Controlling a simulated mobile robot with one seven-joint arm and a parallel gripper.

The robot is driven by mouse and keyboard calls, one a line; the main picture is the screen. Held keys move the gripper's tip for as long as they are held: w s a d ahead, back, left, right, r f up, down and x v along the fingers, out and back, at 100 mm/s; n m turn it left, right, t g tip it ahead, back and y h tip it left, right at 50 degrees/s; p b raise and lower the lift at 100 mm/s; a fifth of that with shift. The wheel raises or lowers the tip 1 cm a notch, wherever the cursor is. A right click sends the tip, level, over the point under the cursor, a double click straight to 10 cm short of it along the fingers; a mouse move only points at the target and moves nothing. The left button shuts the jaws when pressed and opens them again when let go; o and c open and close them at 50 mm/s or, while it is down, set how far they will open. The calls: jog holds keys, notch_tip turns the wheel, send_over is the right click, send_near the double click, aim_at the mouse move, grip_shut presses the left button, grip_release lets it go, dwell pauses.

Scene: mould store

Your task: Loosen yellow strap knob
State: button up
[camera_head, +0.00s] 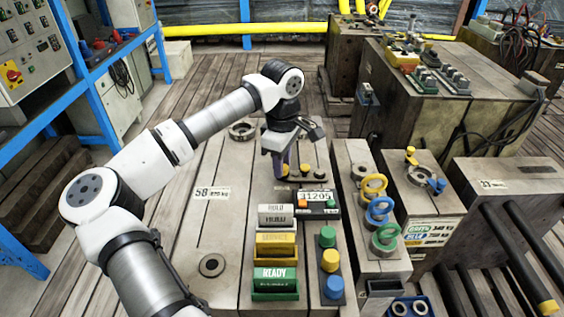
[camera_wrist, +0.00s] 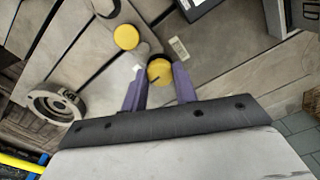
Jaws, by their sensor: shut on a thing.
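A yellow strap knob (camera_wrist: 160,72) with a dark mark on its face sits between the two purple fingers of my gripper (camera_wrist: 160,88) in the wrist view. In the head view my gripper (camera_head: 279,172) points down onto the mould block, its fingers shut on the knob. Only a sliver of yellow shows beside the fingers there, and the rest of the knob is hidden. A second yellow knob (camera_wrist: 126,37) stands close by, apart from the fingers; it also shows in the head view (camera_head: 305,168).
A counter reading 31205 (camera_head: 317,198) stands just in front of the gripper. White, yellow and green sign blocks (camera_head: 276,275) and coloured knobs (camera_head: 329,260) are nearer. A metal ring (camera_head: 242,130) lies behind left. Coloured rings (camera_head: 378,209) stand to the right. The block's left top is mostly clear.

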jog(key=n+b, duration=0.1)
jog(key=n, duration=0.3)
jog(key=n+b, duration=0.1)
jog(key=n, duration=0.3)
jog(key=shift+n, duration=0.3)
jog(key=n, duration=0.3)
jog(key=shift+n+b, duration=0.3)
jog(key=shift+b, duration=0.1)
jog(key=n+b, duration=0.1)
jog(key=n, duration=0.3)
jog(key=shift+n, duration=0.3)
jog(key=n, duration=0.4)
jog(key=shift+n+b, duration=0.3)
jog(key=shift+b, duration=0.1)
jog(key=n+b, duration=0.1)
jog(key=n, duration=0.3)
jog(key=n+b, duration=0.1)
jog(key=n, duration=0.4)
jog(key=shift+f, duration=0.1)
jog(key=shift+n+b, duration=0.3)
jog(key=shift+n, duration=1.5)
